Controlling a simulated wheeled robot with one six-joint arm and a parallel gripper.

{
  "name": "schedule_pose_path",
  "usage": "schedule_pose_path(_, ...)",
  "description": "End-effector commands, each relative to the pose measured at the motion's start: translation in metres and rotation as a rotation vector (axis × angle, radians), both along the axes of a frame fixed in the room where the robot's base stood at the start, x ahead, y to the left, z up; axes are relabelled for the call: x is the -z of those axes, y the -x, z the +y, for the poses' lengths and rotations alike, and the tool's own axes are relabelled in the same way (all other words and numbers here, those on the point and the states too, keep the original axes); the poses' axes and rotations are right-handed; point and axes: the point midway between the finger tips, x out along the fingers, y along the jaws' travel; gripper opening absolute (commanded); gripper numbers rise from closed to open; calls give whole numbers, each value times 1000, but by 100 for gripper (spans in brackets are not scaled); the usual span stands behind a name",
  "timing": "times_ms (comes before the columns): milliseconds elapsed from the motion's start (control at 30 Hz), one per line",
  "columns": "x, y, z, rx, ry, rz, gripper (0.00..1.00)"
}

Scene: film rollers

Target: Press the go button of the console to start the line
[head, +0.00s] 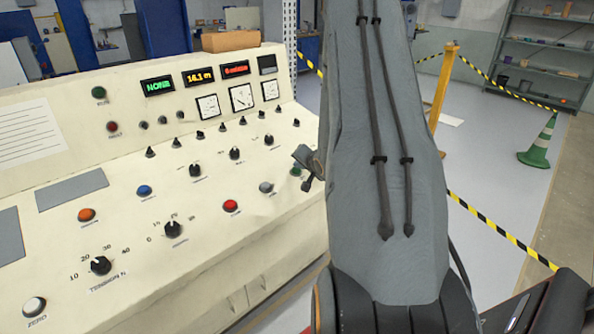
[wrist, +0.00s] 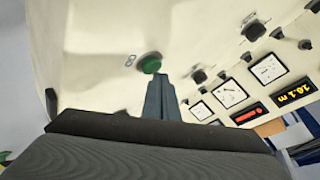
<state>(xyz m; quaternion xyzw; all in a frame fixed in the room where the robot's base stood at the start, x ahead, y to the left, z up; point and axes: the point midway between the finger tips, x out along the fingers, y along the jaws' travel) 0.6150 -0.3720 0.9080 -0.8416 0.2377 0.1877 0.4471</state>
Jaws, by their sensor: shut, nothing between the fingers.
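The green go button (wrist: 150,64) sits on the cream console near its right end, with a small dark label beside it. It also shows in the head view (head: 295,171), partly beside my gripper. My gripper (wrist: 158,80) is shut and empty, its fingertips right at the lower edge of the button in the wrist view. I cannot tell whether they touch it. In the head view my gripper (head: 307,163) is small and partly hidden behind my arm. The console (head: 140,220) slopes up toward lit displays.
A grey button (head: 266,187) and a red button (head: 232,206) lie left of the green one, with several black knobs around. Striped tape and a green cone (head: 540,142) stand on the right.

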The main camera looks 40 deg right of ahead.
Motion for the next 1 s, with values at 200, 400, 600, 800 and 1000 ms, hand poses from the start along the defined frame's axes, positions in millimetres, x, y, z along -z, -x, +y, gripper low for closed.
schedule_pose_path(200,0,0,0,0,0,0,0)
schedule_pose_path(400,2,0,0,0,0,0,0)
schedule_pose_path(600,4,-1,0,0,0,0,0)
schedule_pose_path(800,6,-2,0,0,0,0,0)
schedule_pose_path(1000,9,-2,0,-1,-1,0,0)
